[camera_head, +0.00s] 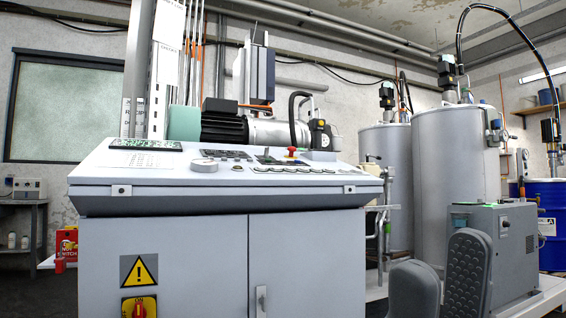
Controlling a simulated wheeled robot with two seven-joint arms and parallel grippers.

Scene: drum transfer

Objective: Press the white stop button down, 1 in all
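A pale, low round button (204,164) sits on the left part of the sloped panel of the grey control console (230,195). It looks like the white stop button, but its label is too small to read. I cannot tell from here whether it is pressed. The two dark grey fingers of my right gripper (441,268) show at the lower right, in front of and to the right of the console. They stand apart with nothing between them, and one shows its textured pad. The gripper is well away from the button. My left gripper is not in view.
A red mushroom button (292,151) and a row of small round buttons (290,170) share the panel. A motor (225,122) with pipework stands behind the console. Metal tanks (460,155), a grey cabinet (500,250) and a blue drum (552,222) stand at the right.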

